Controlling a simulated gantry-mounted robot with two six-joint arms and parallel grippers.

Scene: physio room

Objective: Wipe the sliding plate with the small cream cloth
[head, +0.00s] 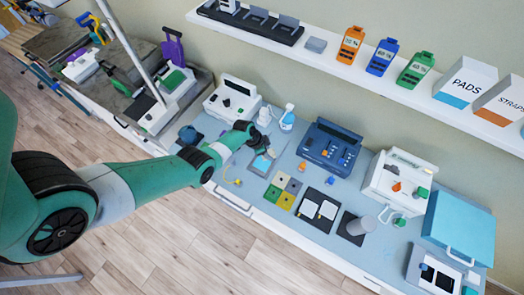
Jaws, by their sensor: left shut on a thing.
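My left gripper (265,148) is over the left part of the grey bench, low above a small blue-grey plate (261,164) that I take for the sliding plate. It is shut on a small pale thing (271,154), which looks like the cream cloth. The fingers hide most of it. The cloth's edge is at or just above the plate; I cannot tell whether they touch. My right gripper is not in view.
A white device (232,99) stands behind left. A wall shelf (390,85) runs above.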

